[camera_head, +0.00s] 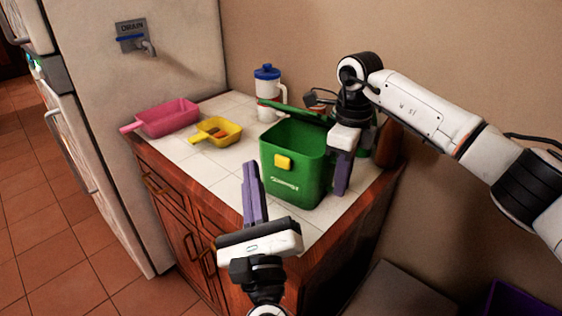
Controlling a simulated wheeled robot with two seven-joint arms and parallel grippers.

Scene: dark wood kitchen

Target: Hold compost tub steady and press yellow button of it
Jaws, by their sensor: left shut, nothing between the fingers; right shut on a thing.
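The green compost tub (298,185) stands upright on the white tiled counter, with its lid (296,109) raised at the back and its inside showing. The yellow button (283,162) is on the tub's front face, near the rim. My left gripper (250,166) is shut and empty in front of the tub, with its purple fingertips left of the button and apart from it in the picture. My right gripper (341,190) is shut on the tub at its right side. Its fingers partly overlap, so the exact contact is hidden.
A yellow scoop (218,130) and a pink scoop (168,118) lie on the counter (195,164) to the left. A white bottle with a blue lid (268,90) stands behind the tub. A wall is behind; the counter's front edge is near my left gripper.

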